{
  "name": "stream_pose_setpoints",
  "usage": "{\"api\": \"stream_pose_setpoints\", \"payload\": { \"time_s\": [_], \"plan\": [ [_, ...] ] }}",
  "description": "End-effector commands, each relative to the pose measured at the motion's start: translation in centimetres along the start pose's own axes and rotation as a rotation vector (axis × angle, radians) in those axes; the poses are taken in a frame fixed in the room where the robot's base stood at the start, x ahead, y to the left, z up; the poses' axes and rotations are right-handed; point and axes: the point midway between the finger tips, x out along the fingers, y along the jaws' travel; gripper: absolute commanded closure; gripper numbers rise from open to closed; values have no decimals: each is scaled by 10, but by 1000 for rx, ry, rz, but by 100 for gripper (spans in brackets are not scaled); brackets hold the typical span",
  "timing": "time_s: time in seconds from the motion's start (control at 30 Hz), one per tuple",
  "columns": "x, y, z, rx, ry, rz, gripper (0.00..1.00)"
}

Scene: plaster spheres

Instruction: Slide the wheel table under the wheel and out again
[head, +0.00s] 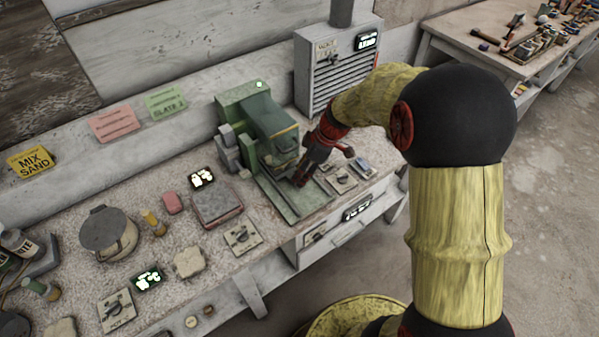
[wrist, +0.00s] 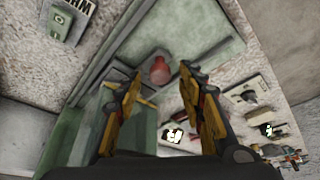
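The green grinding machine (head: 265,125) stands on the bench, with a hood over its working part. Its flat green bed (head: 290,208) extends toward the bench's front edge. I cannot clearly make out the wheel, and cannot tell the wheel table apart from the bed. My gripper (head: 300,178) reaches down at the right front of the machine, over the bed. In the wrist view its two fingers (wrist: 160,78) are apart. A red knob (wrist: 160,70) shows between the fingertips, against the green bed (wrist: 207,58). I cannot tell whether either finger touches it.
A grey vented cabinet (head: 335,65) stands behind the machine. Switch plates (head: 342,180) lie right of the bed. A square grey block (head: 216,203), a lidded pot (head: 108,233) and small items fill the bench's left. Another table (head: 480,50) stands at the back right.

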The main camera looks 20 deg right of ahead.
Motion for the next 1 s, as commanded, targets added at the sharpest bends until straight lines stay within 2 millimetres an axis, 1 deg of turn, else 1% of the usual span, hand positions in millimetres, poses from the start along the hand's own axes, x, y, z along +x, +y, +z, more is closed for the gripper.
{"api": "stream_pose_setpoints", "payload": {
  "time_s": [0.3,0.5,0.6,0.7,1.0],
  "plan": [
    [-63,1,0,1,1,5,61],
    [-95,1,0,1,1,4,61],
    [-104,1,0,1,0,2,61],
    [-109,0,0,1,-1,1,61],
    [-110,0,0,1,-1,0,62]
  ]
}}
